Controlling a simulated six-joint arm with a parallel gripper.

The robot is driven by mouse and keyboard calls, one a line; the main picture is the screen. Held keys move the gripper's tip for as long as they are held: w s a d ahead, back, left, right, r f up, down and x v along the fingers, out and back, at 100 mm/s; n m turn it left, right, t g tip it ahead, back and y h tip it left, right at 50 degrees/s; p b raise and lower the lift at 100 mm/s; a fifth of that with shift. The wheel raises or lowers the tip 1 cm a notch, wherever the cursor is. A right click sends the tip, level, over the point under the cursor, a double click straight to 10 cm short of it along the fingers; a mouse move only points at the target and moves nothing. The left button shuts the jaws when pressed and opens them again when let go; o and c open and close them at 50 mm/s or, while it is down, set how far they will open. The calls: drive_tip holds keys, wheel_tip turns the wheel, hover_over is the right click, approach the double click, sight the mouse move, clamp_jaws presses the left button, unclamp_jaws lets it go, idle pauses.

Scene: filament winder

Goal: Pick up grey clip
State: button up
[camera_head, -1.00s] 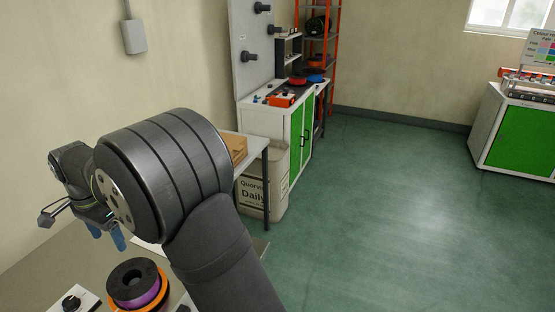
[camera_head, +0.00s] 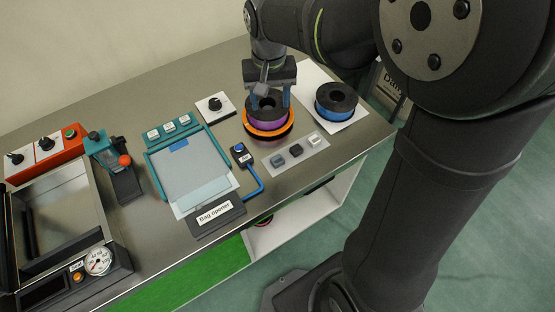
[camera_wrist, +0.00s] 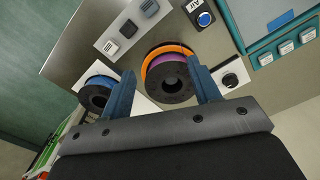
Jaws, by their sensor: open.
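The grey clip (camera_head: 277,160) lies on a pale strip on the bench, at the left end of a row of three. It also shows near the top of the wrist view (camera_wrist: 149,7). A black clip (camera_head: 296,150) is in the middle and a white clip (camera_head: 314,140) is at the right end. My gripper (camera_head: 267,97) is open and empty, fingers pointing down, above the purple and orange spools (camera_head: 268,126) and behind the clip row. In the wrist view, the spools show between and beyond the fingertips (camera_wrist: 160,68).
A blue spool (camera_head: 336,97) stands on a white sheet to the right. A white knob box (camera_head: 215,106) is left of the purple spool. The bag opener (camera_head: 215,216) and a blue-button air switch (camera_head: 240,153) stand left of the clips. The bench's front edge is close to the clips.

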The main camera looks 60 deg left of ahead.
drive_tip(key=s+d+f+n, duration=0.1)
drive_tip(key=s+d+n, duration=0.1)
drive_tip(key=d+n, duration=0.25)
hover_over(278, 161)
drive_tip(key=f, duration=1.2)
drive_tip(key=shift+s+f, duration=0.15)
drive_tip(key=shift+s, duration=0.15)
drive_tip(key=shift+w+f, duration=0.2)
drive_tip(key=shift+f, duration=1.2)
drive_tip(key=shift+w+f, duration=0.15)
drive_tip(key=shift+f, duration=1.2)
drive_tip(key=c, duration=1)
